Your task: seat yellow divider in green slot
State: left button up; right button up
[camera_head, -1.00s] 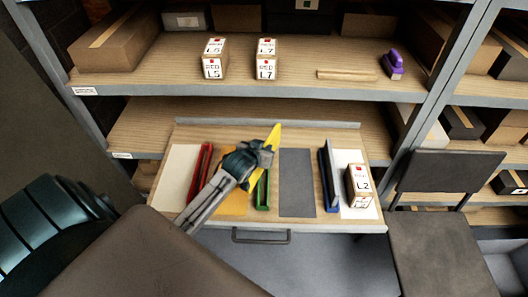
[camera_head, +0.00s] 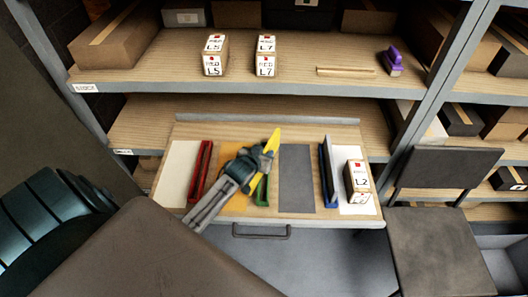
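The yellow divider (camera_head: 272,147) is in my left gripper (camera_head: 262,158), tilted, over the drawer between the orange panel and the grey panel. The green slot (camera_head: 262,190) lies just below and is partly covered by the gripper. I cannot tell whether the divider touches it. My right gripper is not in view.
The open drawer (camera_head: 300,219) also holds a red divider (camera_head: 201,172), a blue divider (camera_head: 328,172), a grey panel (camera_head: 297,180) and a box labelled L2 (camera_head: 358,180). The shelf above holds boxes L5 (camera_head: 215,55) and L7 (camera_head: 265,55), a wooden strip (camera_head: 345,72) and a purple object (camera_head: 391,63).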

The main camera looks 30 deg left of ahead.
pick_arm(q)
jog(key=shift+o, duration=0.3)
jog(key=shift+r, duration=0.15)
jog(key=shift+r, duration=0.35)
jog(key=b+v, duration=0.1)
jog(key=v, duration=1.1)
jog(key=shift+b, duration=0.4)
